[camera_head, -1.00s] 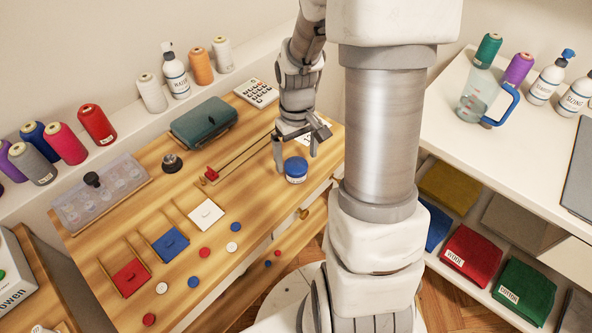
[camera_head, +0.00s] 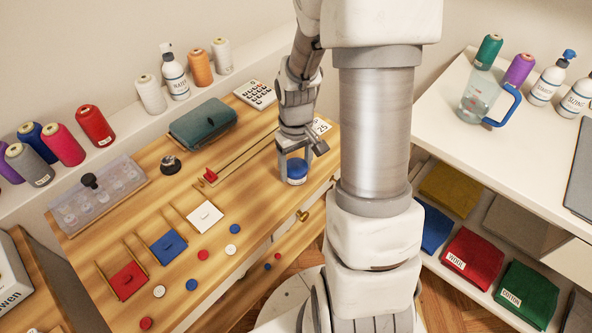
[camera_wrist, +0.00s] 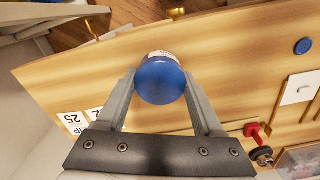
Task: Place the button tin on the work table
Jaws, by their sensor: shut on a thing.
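The button tin (camera_head: 297,171) is a small round tin with a blue lid and a pale labelled side. It stands upright near the right front edge of the wooden work table (camera_head: 262,201). My gripper (camera_head: 294,160) points down over the tin, with its fingers on either side of it. In the wrist view the blue lid (camera_wrist: 161,80) sits between the two fingertips of my gripper (camera_wrist: 160,76). The fingers are shut on the tin. I cannot tell whether its base touches the table top.
Colored buttons (camera_head: 203,253) lie loose near the table's front edge. A teal case (camera_head: 203,122), a calculator (camera_head: 255,94) and a numbered card (camera_head: 321,126) lie toward the back. A narrow slot rail with a red piece (camera_head: 210,175) is left of the tin. A white shelf unit (camera_head: 440,115) stands right.

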